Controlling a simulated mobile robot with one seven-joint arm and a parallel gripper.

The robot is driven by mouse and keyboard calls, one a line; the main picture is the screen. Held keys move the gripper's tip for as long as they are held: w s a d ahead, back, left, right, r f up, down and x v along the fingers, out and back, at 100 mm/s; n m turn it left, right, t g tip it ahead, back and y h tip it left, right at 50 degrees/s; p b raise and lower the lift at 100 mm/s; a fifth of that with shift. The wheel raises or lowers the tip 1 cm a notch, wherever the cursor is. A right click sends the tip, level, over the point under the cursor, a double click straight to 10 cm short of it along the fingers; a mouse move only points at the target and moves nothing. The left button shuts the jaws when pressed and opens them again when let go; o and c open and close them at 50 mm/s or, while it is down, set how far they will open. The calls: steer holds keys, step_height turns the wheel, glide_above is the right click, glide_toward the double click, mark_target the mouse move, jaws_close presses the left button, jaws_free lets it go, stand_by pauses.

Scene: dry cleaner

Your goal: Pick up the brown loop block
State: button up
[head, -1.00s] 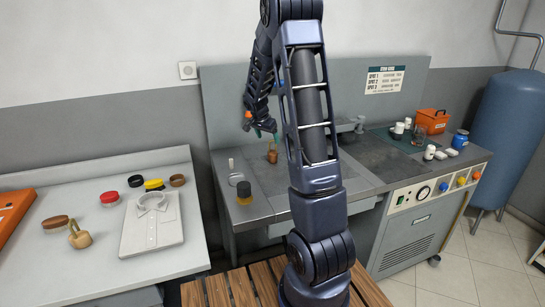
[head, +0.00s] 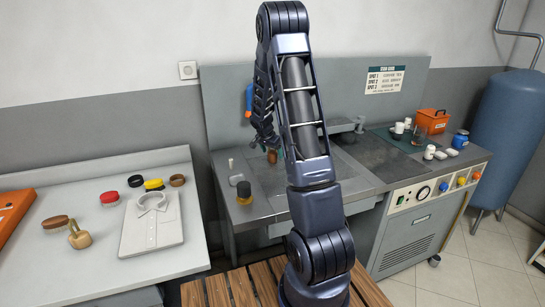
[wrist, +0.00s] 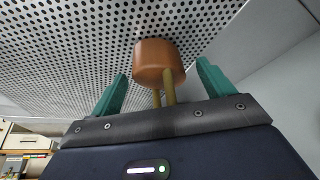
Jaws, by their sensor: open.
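The brown loop block (wrist: 160,62) shows in the wrist view as a rounded brown body with tan loop posts towards my gripper. In the head view the block (head: 272,157) stands on the grey work surface, partly hidden by my gripper. My gripper (wrist: 160,85) is open. Its two teal fingers are on either side of the block's posts in the wrist view, with visible gaps to both. In the head view my gripper (head: 275,150) is right at the block, and its fingertips are hard to make out.
A faucet (head: 358,124) stands to the right. The left table (head: 100,270) holds a folded shirt (head: 152,222) and several small pieces.

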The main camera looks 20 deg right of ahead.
steer(key=shift+c, duration=0.4)
steer(key=c, duration=1)
steer(key=shift+c, duration=0.2)
